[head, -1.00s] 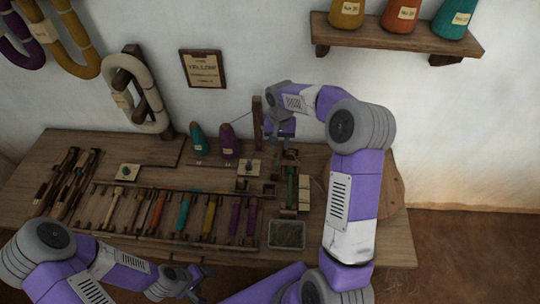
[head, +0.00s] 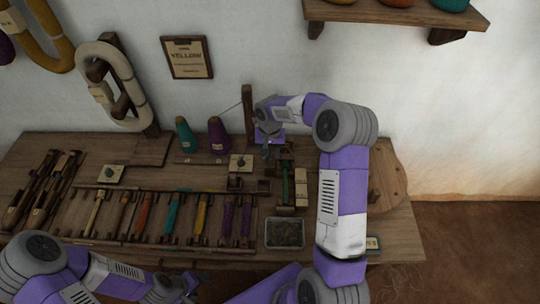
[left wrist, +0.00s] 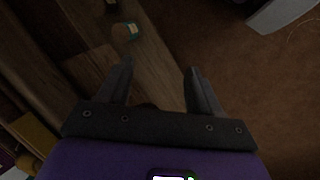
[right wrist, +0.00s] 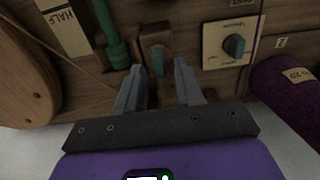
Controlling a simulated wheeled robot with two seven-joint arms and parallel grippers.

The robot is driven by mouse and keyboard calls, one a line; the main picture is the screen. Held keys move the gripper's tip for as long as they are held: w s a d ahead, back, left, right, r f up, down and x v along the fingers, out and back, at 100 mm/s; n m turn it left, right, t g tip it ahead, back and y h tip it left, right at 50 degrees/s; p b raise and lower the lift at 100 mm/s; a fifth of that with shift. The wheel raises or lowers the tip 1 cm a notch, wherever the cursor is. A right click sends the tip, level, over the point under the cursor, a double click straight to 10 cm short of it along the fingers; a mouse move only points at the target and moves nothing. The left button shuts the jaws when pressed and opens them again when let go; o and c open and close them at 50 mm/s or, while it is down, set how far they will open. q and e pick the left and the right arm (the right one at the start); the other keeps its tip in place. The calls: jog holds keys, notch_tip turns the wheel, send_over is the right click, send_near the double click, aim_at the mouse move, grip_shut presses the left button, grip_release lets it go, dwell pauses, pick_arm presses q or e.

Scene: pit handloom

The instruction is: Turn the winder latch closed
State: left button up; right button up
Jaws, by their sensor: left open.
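The winder holds a green rod-like bobbin, seen in the head view (head: 286,180) and at upper left in the right wrist view (right wrist: 105,25). Next to it, a small teal latch lever (right wrist: 158,62) stands on a wooden block, pointing roughly along my fingers. My right gripper (right wrist: 157,75) is open, with its fingertips on either side of the lever's near end. I cannot tell whether they touch it. In the head view my right gripper (head: 267,152) hides the latch. My left gripper (head: 188,287) is open and empty near the bench's front edge; its fingers (left wrist: 158,72) also show in its wrist view.
A plate with a teal knob (right wrist: 233,46) and a purple cone (right wrist: 295,88) lie right of the latch in the right wrist view. A post (head: 248,110) stands behind my right gripper. A rack of colored bobbins (head: 160,215) and a tray (head: 284,233) are in front.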

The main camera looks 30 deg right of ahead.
jog(key=shift+f, duration=0.35)
jog(key=shift+c, duration=0.4)
grip_shut()
